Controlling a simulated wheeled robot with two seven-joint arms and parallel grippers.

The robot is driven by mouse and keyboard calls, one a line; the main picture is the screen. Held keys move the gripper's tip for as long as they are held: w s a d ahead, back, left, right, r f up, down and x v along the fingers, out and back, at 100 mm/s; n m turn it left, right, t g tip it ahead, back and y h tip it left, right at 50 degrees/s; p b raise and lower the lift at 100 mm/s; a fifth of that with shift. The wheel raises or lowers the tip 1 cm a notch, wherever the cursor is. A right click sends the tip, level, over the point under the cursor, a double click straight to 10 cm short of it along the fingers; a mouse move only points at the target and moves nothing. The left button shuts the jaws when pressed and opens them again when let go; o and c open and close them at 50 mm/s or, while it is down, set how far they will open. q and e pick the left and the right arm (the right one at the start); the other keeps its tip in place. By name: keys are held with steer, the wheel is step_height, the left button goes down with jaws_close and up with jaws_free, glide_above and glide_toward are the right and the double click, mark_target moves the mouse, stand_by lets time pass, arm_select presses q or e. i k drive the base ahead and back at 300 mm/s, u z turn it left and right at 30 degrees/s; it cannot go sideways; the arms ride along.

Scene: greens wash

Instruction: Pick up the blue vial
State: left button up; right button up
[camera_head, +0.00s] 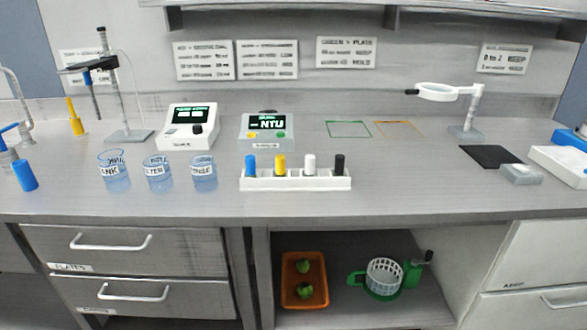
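The blue vial (251,165) stands upright in the leftmost place of a white rack (296,184) on the bench. To its right in the same rack stand a yellow vial (280,164), a white vial (309,164) and a black vial (339,164). Only the upper parts of the vials show above the rack. Neither of my grippers is in view, and nothing touches the blue vial.
Three labelled beakers (158,173) stand left of the rack. Behind are a meter reading NTU (267,131) and another white instrument (188,127). A blue cylinder (25,175) is at far left.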

mark_target(249, 159)
steer(key=u, duration=3.65)
steer(key=k, duration=1.55)
steer(key=z, duration=1.9)
